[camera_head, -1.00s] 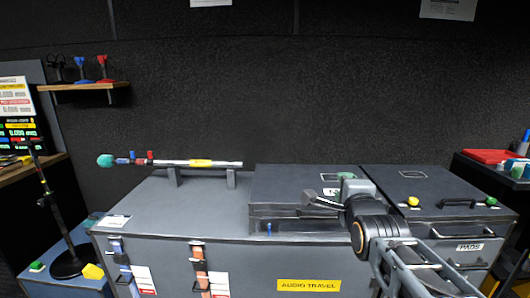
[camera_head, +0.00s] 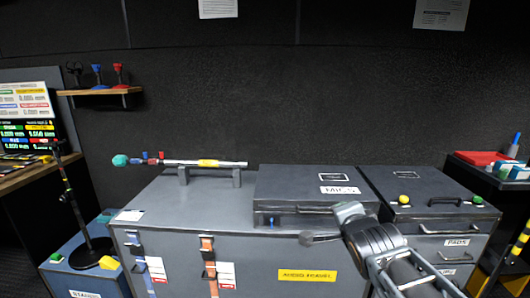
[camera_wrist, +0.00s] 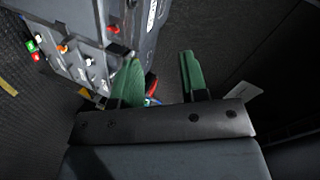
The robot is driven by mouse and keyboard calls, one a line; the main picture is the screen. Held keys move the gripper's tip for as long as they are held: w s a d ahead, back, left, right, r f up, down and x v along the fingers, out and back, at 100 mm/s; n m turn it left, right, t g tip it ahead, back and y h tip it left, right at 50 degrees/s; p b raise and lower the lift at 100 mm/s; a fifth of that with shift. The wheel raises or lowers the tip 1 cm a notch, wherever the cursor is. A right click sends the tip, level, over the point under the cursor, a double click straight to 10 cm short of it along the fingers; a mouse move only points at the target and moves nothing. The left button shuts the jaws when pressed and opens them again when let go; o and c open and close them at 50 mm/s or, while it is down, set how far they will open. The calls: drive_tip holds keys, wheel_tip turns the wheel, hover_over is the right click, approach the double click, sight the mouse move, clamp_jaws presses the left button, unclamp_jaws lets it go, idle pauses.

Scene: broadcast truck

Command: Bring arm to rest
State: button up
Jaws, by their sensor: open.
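My gripper shows in the wrist view (camera_wrist: 160,82) with two green fingers standing apart and nothing between them. In the head view, my arm reaches in from the lower right, and its grey and black wrist is in front of the mics case (camera_head: 310,186) and the audio travel case (camera_head: 185,225). The fingertips are hard to make out in the head view. The mics case is shut, with its handle facing me.
A boom pole (camera_head: 205,163) rests on two stands on the audio travel case. The pads drawer unit (camera_head: 455,230) stands at right with a yellow and a green knob on top. A mic stand (camera_head: 68,200) is at left. A shelf (camera_head: 98,91) holds small mics.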

drive_tip(key=s+a+f+n+g+y+p, duration=0.1)
drive_tip(key=s+f+n+g+p, duration=0.3)
drive_tip(key=s+n+g+p, duration=0.6)
drive_tip(key=s+a+n, duration=0.1)
drive_tip(key=s+n, duration=0.3)
drive_tip(key=shift+s, duration=0.2)
drive_tip(key=shift+a, duration=0.15)
